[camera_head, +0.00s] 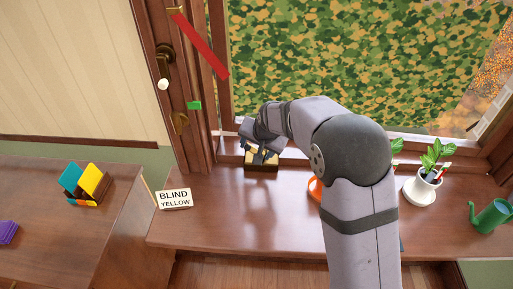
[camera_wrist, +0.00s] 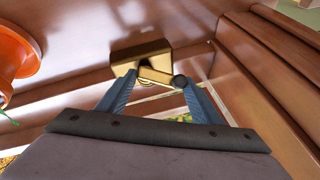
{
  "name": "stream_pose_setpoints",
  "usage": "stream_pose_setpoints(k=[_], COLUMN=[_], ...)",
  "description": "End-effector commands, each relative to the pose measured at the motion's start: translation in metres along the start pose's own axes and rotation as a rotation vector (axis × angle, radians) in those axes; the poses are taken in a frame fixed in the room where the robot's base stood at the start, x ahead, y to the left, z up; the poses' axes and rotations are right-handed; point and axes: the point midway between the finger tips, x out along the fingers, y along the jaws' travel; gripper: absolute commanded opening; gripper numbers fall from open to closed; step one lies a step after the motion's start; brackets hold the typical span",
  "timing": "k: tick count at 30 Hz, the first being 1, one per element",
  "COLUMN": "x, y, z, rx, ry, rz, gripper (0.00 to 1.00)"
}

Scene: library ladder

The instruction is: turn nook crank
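A brass box (camera_head: 262,167) stands on the wooden sill below the window, under my gripper (camera_head: 264,157). In the wrist view the brass box (camera_wrist: 135,55) carries a short brass crank arm (camera_wrist: 155,75) ending in a dark round knob (camera_wrist: 180,81). My gripper (camera_wrist: 159,80) is open, its two blue-grey fingers spread on either side of the crank arm. The knob is close to the right fingertip; I cannot tell if they touch. In the head view my gripper hides part of the box.
A sign reading "BLIND YELLOW" (camera_head: 174,199) stands left on the desk. An orange pot (camera_wrist: 12,55) is left in the wrist view. A white plant pot (camera_head: 420,190) and green watering can (camera_head: 492,215) stand right. A dark handle with white knob (camera_head: 163,84) is on the window post.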

Motion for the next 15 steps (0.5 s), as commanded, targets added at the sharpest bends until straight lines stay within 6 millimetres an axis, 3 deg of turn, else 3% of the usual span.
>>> stream_pose_setpoints(k=[1,3,15], x=[-0.0001,-0.0002,-0.0002], y=[0.0002,0.0002,0.0005], z=[0.0000,0.0001,0.0002], rx=[0.000,0.000,-0.003], ry=[0.000,0.000,-0.001], rz=[0.000,0.001,0.003], gripper=[0.47,0.37,0.37])
